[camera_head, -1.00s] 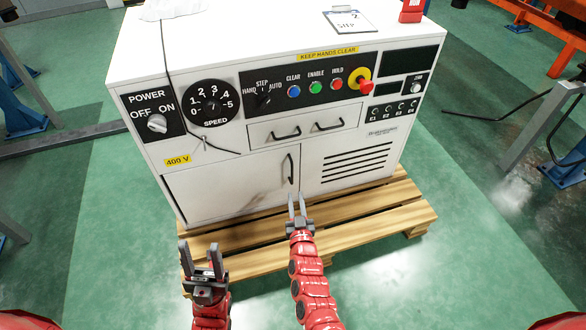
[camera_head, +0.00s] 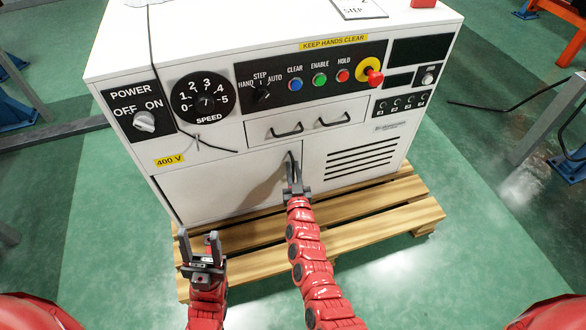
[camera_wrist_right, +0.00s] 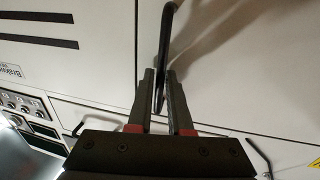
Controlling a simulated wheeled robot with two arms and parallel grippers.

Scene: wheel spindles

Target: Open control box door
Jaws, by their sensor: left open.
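The control box (camera_head: 223,135) is a white cabinet on a wooden pallet. Its door (camera_head: 215,190) is the plain lower-left panel and looks closed. The black upright door handle (camera_head: 291,158) is at the door's right edge. My right gripper (camera_head: 293,172) is at this handle. In the right wrist view the handle (camera_wrist_right: 167,35) runs down between the two fingers of the right gripper (camera_wrist_right: 161,85); whether they press on it is unclear. My left gripper (camera_head: 201,248) is open and empty, low in front of the door's left part.
Two drawer handles (camera_head: 287,131) sit just above the door. A black cable (camera_head: 153,60) hangs down the front at the left. The pallet (camera_head: 350,218) juts out below the box.

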